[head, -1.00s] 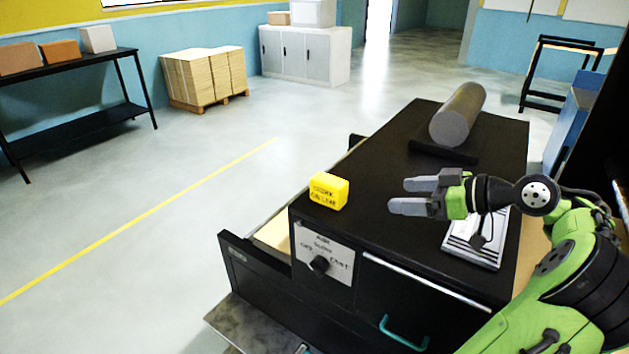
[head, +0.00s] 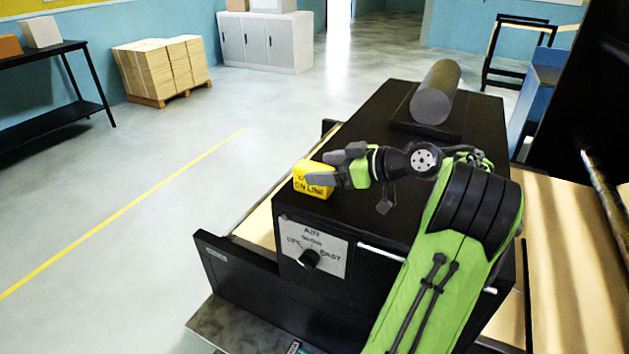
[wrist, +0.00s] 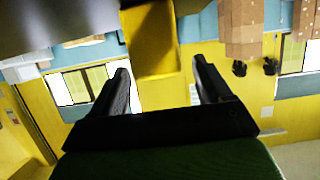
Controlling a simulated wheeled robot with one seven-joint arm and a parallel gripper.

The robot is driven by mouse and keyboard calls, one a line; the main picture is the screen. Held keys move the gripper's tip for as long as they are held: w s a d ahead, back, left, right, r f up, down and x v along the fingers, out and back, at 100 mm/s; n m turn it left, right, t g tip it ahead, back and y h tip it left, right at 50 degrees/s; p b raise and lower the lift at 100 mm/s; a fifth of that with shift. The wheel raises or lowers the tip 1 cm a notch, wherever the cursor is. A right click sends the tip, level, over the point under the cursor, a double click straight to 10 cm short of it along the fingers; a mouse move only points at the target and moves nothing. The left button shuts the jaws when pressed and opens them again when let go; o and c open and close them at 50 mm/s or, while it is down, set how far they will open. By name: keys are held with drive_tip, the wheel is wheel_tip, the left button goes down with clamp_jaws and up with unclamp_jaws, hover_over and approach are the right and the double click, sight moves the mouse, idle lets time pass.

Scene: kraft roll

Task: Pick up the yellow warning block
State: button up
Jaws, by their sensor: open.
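The yellow warning block (head: 311,180) with dark lettering sits on the black cabinet top (head: 375,225), near its left edge. My gripper (head: 320,169) is open at the block's right side, with its fingers reaching toward and overlapping the block in the head view. In the wrist view the block (wrist: 151,40) appears as a yellow shape ahead, between my two spread fingers (wrist: 162,88). I cannot tell whether the fingers touch it. Part of the block is hidden behind a finger in the head view.
A grey roll (head: 435,92) lies on a black stand at the back of the cabinet top. A white sign with a black knob (head: 309,258) is on the cabinet's front. An open drawer edge (head: 235,272) juts out at the left.

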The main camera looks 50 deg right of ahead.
sight(316, 167)
drive_tip(key=x, duration=0.3)
drive_tip(key=shift+w, duration=0.3)
drive_tip(key=shift+s, duration=0.2)
drive_tip(key=c, duration=1.1)
